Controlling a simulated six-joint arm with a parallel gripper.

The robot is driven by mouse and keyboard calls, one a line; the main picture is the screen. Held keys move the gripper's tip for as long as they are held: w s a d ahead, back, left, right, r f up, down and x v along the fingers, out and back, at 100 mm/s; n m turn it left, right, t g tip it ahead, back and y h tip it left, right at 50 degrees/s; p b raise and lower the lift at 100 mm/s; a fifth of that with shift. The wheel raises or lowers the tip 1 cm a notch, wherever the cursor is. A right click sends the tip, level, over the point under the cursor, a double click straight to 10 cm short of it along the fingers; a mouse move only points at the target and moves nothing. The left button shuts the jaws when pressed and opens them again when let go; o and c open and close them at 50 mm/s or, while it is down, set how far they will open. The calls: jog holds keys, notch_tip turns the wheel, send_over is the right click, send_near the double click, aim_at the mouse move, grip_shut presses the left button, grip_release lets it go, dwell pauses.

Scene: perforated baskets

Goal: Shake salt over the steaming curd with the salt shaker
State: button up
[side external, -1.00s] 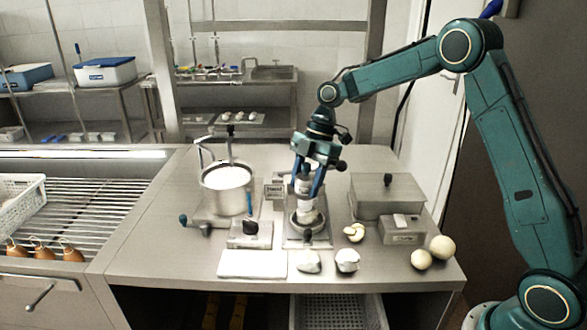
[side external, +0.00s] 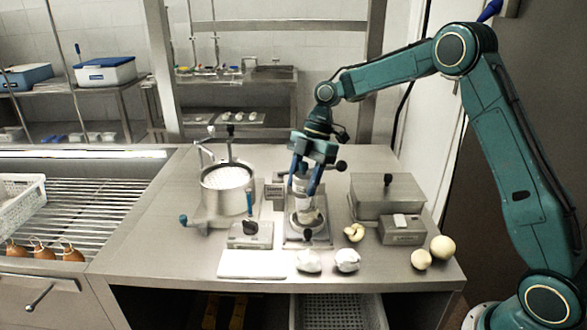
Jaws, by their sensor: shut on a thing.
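My gripper (side external: 303,186) is shut on a pale, whitish cylinder (side external: 305,201), which looks like the salt shaker. The fingers are on either side of its upper part. Its lower end is over a round metal ring on a small stand (side external: 306,241); I cannot tell whether it touches it. A steel pot (side external: 227,201) stands to the left on a metal stand. Its top shows a white, dotted surface, perhaps the curd or a perforated basket. No steam is clearly visible.
A lidded steel box (side external: 387,203) and a small grey box (side external: 402,230) stand at right. Pale round pieces (side external: 442,247) lie near the front right. A white board (side external: 252,264) and two white lumps (side external: 347,260) lie along the front. The table's left part is clear.

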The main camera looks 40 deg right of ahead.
aim_at(302, 164)
jog(key=shift+s, duration=0.15)
jog(key=shift+s, duration=1.5)
jog(key=shift+w, duration=1.65)
jog(key=shift+r, duration=0.1)
jog(key=shift+r, duration=2.45)
jog(key=shift+a, duration=0.1)
